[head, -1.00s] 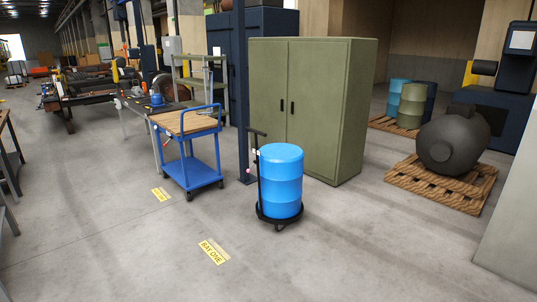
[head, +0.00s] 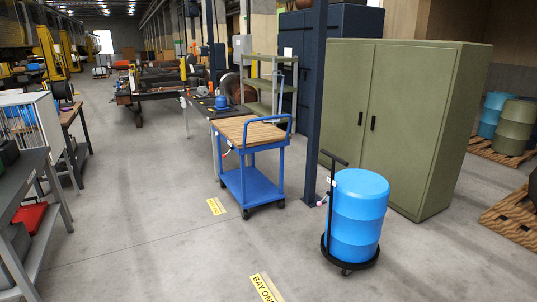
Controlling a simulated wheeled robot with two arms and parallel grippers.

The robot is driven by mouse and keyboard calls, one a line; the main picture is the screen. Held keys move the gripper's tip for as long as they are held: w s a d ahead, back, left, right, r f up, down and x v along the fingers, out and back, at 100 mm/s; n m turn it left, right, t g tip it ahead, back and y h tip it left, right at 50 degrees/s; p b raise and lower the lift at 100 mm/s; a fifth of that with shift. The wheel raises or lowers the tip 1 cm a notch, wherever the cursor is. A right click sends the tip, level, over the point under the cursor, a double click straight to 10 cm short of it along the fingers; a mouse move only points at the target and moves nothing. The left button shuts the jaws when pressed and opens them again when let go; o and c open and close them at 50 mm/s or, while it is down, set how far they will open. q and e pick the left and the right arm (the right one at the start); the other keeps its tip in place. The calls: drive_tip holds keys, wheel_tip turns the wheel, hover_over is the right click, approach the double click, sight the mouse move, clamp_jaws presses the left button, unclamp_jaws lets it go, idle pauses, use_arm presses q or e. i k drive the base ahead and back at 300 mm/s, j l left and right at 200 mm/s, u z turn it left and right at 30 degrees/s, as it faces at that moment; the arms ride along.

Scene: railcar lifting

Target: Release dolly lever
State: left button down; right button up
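A bright blue drum (head: 357,212) stands upright on a low black round dolly (head: 350,262) with casters, right of centre in the head view. A black upright handle with a T-shaped top (head: 334,160) rises at the left side of the drum. A small pinkish-red piece (head: 322,201) shows low beside the handle; I cannot tell whether it is the dolly lever. Neither of my grippers is in view.
A blue cart (head: 250,165) with a wooden top stands left of the drum. A dark blue post (head: 317,100) and a green cabinet (head: 398,120) stand behind it. A grey workbench (head: 30,190) is at the left. The floor in front is clear, with a yellow marking (head: 266,288).

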sight(324, 199)
drive_tip(key=i, duration=2.3)
drive_tip(key=i+z, duration=0.15)
drive_tip(key=i, duration=0.15)
drive_tip(key=z, duration=1.9)
